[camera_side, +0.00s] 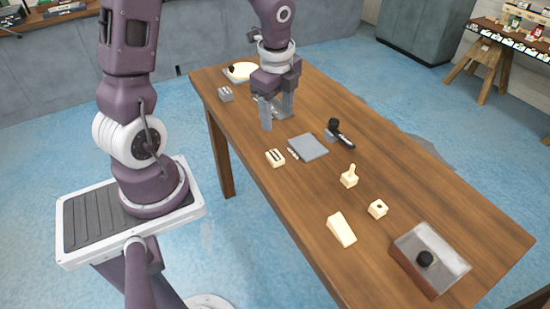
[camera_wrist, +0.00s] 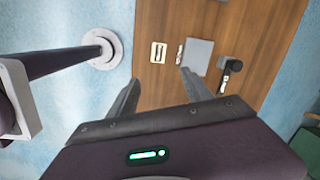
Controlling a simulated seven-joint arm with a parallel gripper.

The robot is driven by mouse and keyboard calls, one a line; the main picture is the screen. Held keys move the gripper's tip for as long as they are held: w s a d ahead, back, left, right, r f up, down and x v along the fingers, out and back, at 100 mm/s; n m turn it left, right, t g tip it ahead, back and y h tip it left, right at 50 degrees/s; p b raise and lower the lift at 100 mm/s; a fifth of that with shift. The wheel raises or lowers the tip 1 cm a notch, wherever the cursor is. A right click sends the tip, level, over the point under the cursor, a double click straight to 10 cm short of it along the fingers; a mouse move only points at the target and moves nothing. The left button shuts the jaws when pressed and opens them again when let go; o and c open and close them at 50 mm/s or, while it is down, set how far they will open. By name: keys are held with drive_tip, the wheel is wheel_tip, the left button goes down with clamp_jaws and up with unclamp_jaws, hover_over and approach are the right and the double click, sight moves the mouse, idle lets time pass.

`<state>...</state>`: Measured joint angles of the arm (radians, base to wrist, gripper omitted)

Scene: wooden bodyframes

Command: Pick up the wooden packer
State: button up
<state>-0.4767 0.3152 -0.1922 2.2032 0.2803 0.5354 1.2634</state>
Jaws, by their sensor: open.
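Several pale wooden pieces lie on the wooden table, and I cannot tell for certain which is the packer. In the side view they are a slotted block (camera_side: 275,157), a block with an upright peg (camera_side: 349,176), a small block with a dark hole (camera_side: 378,209) and a wedge (camera_side: 341,230). My gripper (camera_side: 276,120) is open and empty, pointing down above the far part of the table, beyond the slotted block. In the wrist view, the slotted block (camera_wrist: 158,52) shows ahead of my gripper (camera_wrist: 160,77), apart from the fingers.
A grey flat plate (camera_side: 308,147) with a small narrow piece (camera_side: 293,154) beside it lies mid-table. A black tool (camera_side: 340,134) is right of it. A box with a black knob (camera_side: 430,258) stands at the near end. A grey block (camera_side: 225,94) and round pale item (camera_side: 242,71) are at the far end.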

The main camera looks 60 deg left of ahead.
sight(275, 157)
drive_tip(key=f+m, duration=0.1)
drive_tip(key=f, duration=0.2)
drive_tip(key=a+f+m, duration=0.1)
drive_tip(key=f, duration=0.1)
drive_tip(key=w+a+f+m+g+h, duration=0.1)
drive_tip(key=f+m, duration=0.1)
drive_tip(key=f, duration=0.1)
drive_tip(key=shift+a+f, duration=0.2)
drive_tip(key=shift+f, duration=0.1)
wheel_tip(275, 157, down, 7)
clamp_jaws()
